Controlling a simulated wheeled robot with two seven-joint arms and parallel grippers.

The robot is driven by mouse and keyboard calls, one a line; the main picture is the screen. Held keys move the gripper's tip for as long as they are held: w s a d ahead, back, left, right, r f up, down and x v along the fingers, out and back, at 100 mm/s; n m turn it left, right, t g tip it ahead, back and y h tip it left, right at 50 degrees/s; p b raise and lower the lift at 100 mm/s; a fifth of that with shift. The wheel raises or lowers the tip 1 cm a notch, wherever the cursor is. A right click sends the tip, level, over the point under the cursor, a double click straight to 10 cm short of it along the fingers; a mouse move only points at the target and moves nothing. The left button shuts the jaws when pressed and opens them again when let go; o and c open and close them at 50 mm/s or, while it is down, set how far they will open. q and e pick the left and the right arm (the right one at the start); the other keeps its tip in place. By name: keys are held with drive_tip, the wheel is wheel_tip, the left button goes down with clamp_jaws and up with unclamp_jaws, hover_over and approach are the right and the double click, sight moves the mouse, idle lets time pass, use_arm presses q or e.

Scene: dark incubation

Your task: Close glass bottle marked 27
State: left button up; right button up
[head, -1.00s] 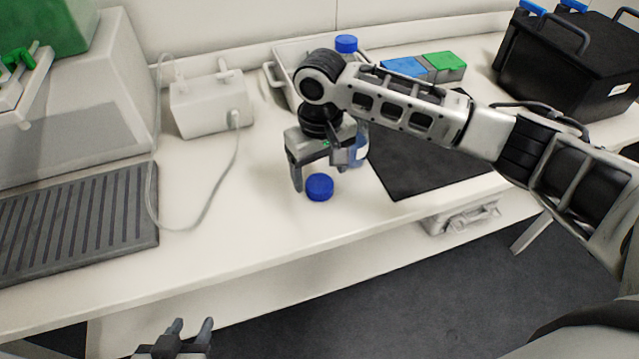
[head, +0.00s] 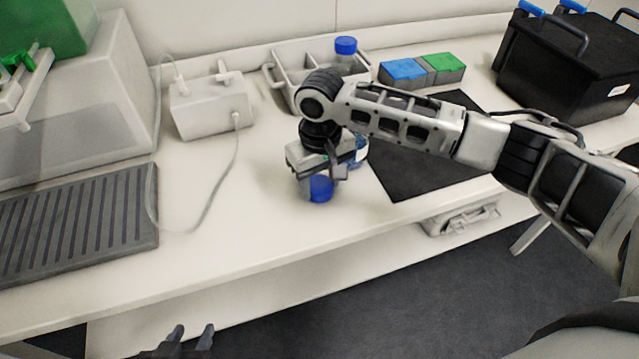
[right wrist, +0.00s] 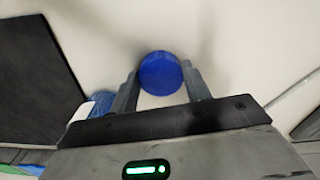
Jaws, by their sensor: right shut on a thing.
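A round blue cap (head: 321,189) is low over the white bench near its front edge. My right gripper (head: 322,187) points down and is shut on the cap. In the right wrist view the cap (right wrist: 161,74) sits between the two fingers of the right gripper (right wrist: 163,82). A glass bottle (head: 361,150) with bluish contents stands just behind and right of my right gripper, mostly hidden by it. Part of it shows in the right wrist view (right wrist: 100,104). No number is readable. My left gripper (head: 191,335) is at the bottom edge, its fingers apart and empty.
A grey divided tray (head: 285,65) at the back holds a bottle with a blue cap (head: 346,45). Blue and green boxes (head: 421,70) stand beside it. A black mat (head: 430,160) lies right of the bottle. A white device (head: 211,107) with a cable is at left.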

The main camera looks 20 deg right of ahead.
sight(320, 187)
drive_tip(key=shift+r, duration=0.55)
wheel_tip(320, 187, up, 2)
drive_tip(key=shift+s+r, duration=0.15)
drive_tip(key=shift+r, duration=0.1)
drive_tip(key=s+a+r, duration=0.1)
drive_tip(key=s+r, duration=0.8)
drive_tip(key=s, duration=0.4)
drive_tip(key=shift+s+a+r+p, duration=0.2)
drive_tip(key=shift+s+a+p, duration=0.1)
drive_tip(key=shift+p, duration=0.15)
drive_tip(key=w+d+f+m, duration=0.1)
drive_tip(key=w+d+m, duration=0.1)
drive_tip(key=w+d, duration=0.3)
drive_tip(key=shift+w+d+f+m, duration=0.15)
drive_tip(key=shift+w+d+m, duration=0.2)
drive_tip(key=shift+d, duration=0.5)
